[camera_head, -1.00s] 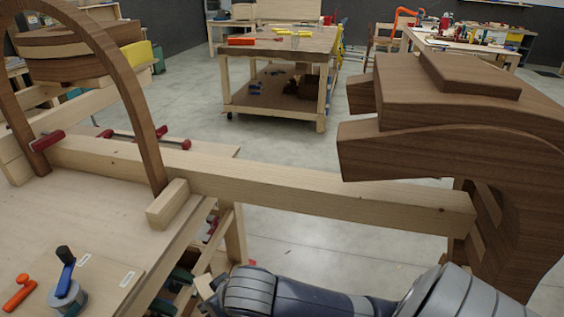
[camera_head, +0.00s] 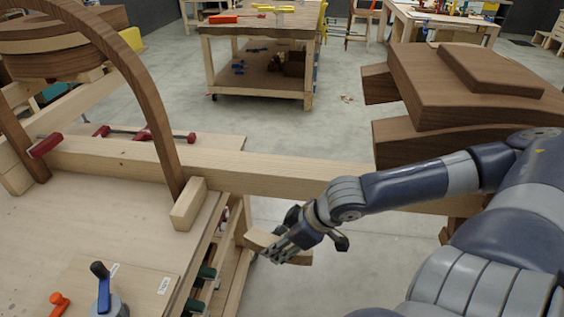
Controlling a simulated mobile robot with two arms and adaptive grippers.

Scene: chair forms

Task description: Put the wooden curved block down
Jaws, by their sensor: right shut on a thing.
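The wooden curved block (camera_head: 262,239) is a pale, light-wood piece beside the right edge of the workbench. My right gripper (camera_head: 283,250) is shut on it, and its fingers hide the block's middle. The block's ends show on both sides of the fingers. It appears to be just off the bench's edge; whether it touches the bench I cannot tell. My right arm reaches in from the right. My left gripper is not in view.
The workbench (camera_head: 60,230) fills the left, with a curved dark wooden strip (camera_head: 150,95), red clamps and a blue-handled tool (camera_head: 104,290) on it. A long pale beam (camera_head: 270,175) runs across to dark wooden forms (camera_head: 450,85) at right. Another table (camera_head: 260,32) stands behind.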

